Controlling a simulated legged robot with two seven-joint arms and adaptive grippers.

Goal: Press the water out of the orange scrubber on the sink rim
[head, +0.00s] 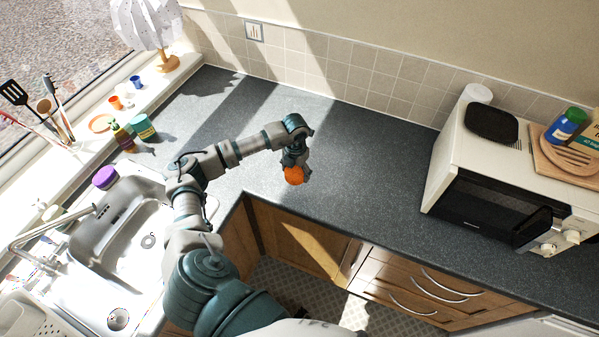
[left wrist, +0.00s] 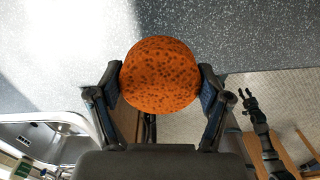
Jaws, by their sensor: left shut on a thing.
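A teal tub (head: 143,127) and small bottles stand behind. A microwave (head: 505,180) stands at the right. The dark worktop (head: 375,150) between is clear.

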